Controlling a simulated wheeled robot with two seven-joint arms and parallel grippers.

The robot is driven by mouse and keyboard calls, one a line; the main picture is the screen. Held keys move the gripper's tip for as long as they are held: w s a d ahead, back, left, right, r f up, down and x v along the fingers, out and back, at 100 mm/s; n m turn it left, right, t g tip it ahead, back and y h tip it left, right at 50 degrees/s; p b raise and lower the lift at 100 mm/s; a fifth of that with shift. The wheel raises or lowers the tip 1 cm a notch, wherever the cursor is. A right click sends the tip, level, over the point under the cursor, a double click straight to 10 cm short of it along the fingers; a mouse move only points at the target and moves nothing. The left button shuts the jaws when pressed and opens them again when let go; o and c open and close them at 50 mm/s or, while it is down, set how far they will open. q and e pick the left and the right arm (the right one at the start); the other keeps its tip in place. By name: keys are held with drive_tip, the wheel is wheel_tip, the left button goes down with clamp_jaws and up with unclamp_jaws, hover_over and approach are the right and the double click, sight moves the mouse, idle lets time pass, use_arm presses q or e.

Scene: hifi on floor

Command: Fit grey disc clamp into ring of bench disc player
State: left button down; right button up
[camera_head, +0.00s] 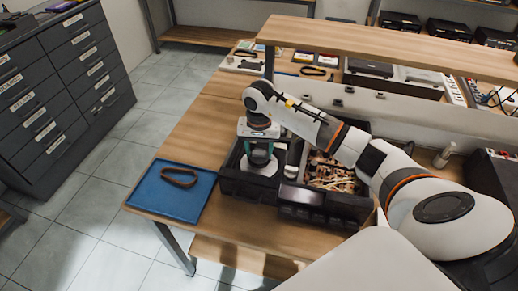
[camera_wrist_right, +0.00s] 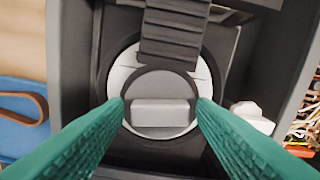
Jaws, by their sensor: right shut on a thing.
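My right gripper (camera_head: 261,158) is over the front left part of the black bench disc player (camera_head: 238,185), fingers pointing down. In the right wrist view, its two green fingers (camera_wrist_right: 162,113) are shut on the grey disc clamp (camera_wrist_right: 160,85), a round grey disc with a raised bar across it. A pale ring (camera_wrist_right: 120,75) shows around the clamp on the dark player deck (camera_wrist_right: 226,48). I cannot tell whether the clamp is seated in the ring or just above it. A dark ribbed arm piece (camera_wrist_right: 172,30) overlaps the clamp's far edge. My left gripper is not in view.
A blue mat (camera_head: 150,195) with a brown loop (camera_head: 180,178) lies left of the player. A bin of mixed small parts (camera_head: 330,172) stands to the right. A raised wooden shelf (camera_head: 390,45) runs behind.

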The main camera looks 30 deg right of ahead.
drive_tip(key=o, duration=1.1)
drive_tip(key=shift+c, duration=0.2)
wheel_tip(320, 180, up, 12)
drive_tip(key=b, duration=0.2)
wheel_tip(320, 180, up, 7)
drive_tip(key=p, duration=0.4)
idle(0.8)
